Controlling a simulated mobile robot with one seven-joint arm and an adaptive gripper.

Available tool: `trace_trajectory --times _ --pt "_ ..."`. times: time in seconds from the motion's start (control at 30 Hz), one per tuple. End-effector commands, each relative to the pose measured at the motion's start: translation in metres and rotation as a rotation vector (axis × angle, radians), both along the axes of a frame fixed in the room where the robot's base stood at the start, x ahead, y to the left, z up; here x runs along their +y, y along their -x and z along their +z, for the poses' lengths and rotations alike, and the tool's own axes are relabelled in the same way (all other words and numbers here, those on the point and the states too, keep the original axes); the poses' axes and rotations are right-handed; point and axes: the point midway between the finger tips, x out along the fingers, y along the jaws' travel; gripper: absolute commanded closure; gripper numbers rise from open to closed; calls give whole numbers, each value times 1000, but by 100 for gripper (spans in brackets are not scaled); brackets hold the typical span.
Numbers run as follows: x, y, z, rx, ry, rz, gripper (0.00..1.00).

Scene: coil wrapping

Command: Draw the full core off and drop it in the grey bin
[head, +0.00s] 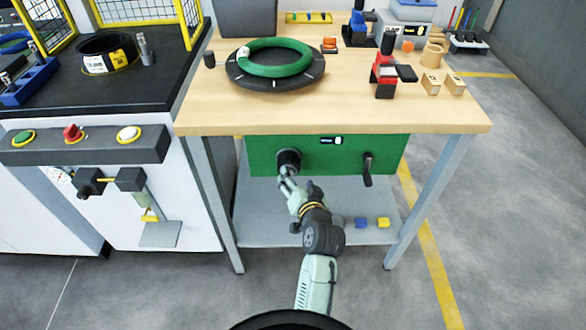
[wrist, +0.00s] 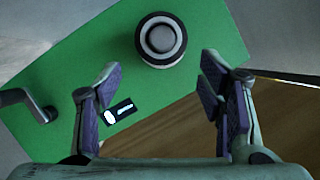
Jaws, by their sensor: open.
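A round dark core (head: 288,160) with a grey centre sits on the front of the green box (head: 330,157) under the table top. In the wrist view the core (wrist: 160,40) stands out from the green face, beyond my fingertips and between their lines. My gripper (head: 289,182) is just below and in front of the core in the head view. In the wrist view my gripper (wrist: 160,88) is open, its purple pads wide apart with nothing between them. I cannot make out a grey bin for certain; a dark grey box (head: 248,18) stands at the table's back left.
A crank handle (head: 368,170) hangs on the green box, right of the core. A grey lower shelf (head: 265,220) lies below, with small blue and yellow blocks. Table legs flank my arm. A green ring (head: 275,57) lies on a black disc above.

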Motion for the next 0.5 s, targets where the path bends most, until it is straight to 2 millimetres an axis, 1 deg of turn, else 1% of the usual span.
trace_trajectory --times 0.03,0.1,0.3,0.5 --pt "2 -9 -1 -1 0 2 38" --pt "5 -22 -5 -1 0 2 38" --pt "12 -55 -16 -2 0 2 38" --pt "17 -76 -25 -2 1 2 38"
